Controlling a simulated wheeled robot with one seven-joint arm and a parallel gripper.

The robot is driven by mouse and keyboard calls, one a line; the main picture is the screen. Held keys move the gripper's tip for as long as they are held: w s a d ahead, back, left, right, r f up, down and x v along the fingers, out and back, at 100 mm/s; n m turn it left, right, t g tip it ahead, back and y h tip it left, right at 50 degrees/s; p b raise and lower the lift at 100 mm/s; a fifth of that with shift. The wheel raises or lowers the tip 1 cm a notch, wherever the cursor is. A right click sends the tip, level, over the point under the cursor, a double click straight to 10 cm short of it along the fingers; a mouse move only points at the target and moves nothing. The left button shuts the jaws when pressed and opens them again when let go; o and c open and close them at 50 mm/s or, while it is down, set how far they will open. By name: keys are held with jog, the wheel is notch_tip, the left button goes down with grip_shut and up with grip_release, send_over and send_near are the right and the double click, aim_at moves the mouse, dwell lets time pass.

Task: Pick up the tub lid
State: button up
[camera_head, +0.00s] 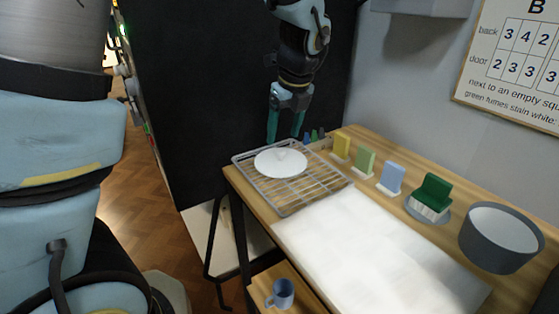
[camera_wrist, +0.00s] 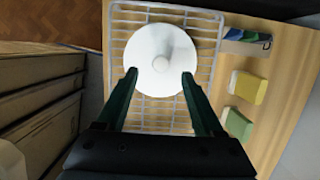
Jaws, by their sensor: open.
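The tub lid (camera_head: 280,162) is a white round disc with a small knob in its middle. It lies on a wire rack (camera_head: 318,193) at the far left end of the wooden table. In the wrist view the lid (camera_wrist: 150,48) shows at the top centre, on the rack. My gripper (camera_head: 285,135) has two green fingers and points down over the far edge of the rack. In the wrist view my gripper (camera_wrist: 160,76) is open and its fingertips overlap the lid's near edge left and right. Contact cannot be told.
Yellow (camera_head: 341,145), green (camera_head: 365,160) and blue (camera_head: 391,177) blocks stand along the wall side. A white sheet (camera_head: 370,250) covers the table's middle. A blue mug (camera_head: 281,293) sits on a lower shelf.

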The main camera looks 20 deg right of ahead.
aim_at(281, 150)
jog(key=p+x, duration=0.1)
jog(key=x, duration=0.4)
jog(key=shift+d, duration=0.15)
jog(key=shift+s, duration=0.1)
grip_shut()
dwell(0.4)
